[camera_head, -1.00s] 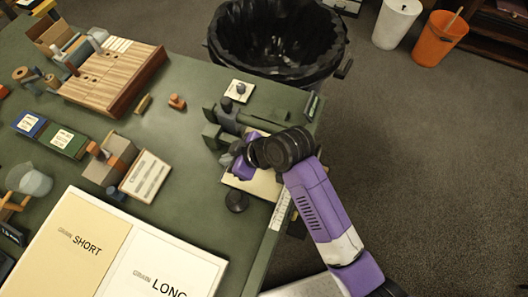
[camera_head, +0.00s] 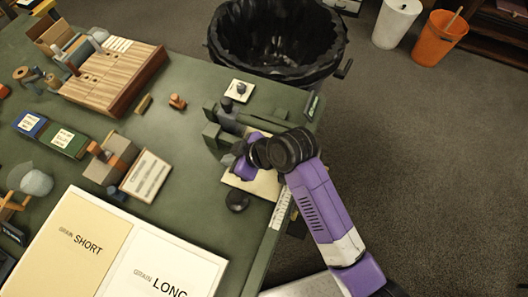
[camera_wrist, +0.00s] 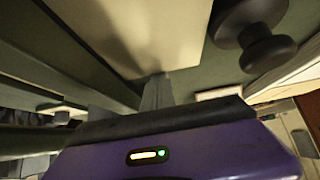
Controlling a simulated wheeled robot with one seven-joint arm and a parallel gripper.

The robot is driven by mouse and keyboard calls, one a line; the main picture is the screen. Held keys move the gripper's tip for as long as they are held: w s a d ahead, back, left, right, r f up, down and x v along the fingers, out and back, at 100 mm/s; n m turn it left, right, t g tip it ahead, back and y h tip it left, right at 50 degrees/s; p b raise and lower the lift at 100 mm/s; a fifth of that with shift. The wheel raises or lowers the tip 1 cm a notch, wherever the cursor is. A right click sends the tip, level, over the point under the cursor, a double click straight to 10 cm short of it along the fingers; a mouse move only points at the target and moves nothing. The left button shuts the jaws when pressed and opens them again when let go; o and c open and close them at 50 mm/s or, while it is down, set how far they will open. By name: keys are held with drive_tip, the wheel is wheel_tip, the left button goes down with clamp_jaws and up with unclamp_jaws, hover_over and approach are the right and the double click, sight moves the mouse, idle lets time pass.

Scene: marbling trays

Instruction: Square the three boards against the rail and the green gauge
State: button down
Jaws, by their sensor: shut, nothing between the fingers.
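A cream board (camera_head: 266,186) lies near the table's right edge, partly hidden under my wrist. It also fills the top of the wrist view (camera_wrist: 130,30). I cannot make out three separate boards. My gripper (camera_head: 234,168) is shut and empty at the board's left side. In the wrist view, my closed fingertips (camera_wrist: 158,82) are at the board's near edge; I cannot tell whether they touch it. A dark green bar (camera_head: 264,114), perhaps the rail, lies behind the board. A green block (camera_head: 212,132) stands at its left; I cannot tell whether it is the gauge.
A round black knob (camera_head: 238,200) stands close to the board and also shows in the wrist view (camera_wrist: 265,45). A ruled strip (camera_head: 281,210) runs along the table's right edge. A black bin (camera_head: 277,45) stands beyond the table.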

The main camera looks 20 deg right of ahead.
drive_tip(key=shift+w+a+r+p, duration=0.15)
drive_tip(key=shift+r+p, duration=0.95)
drive_tip(key=shift+r, duration=0.15)
drive_tip(key=shift+w+a+r+p, duration=0.15)
drive_tip(key=shift+r+p, duration=0.95)
drive_tip(key=shift+r, duration=0.15)
drive_tip(key=shift+f, duration=0.1)
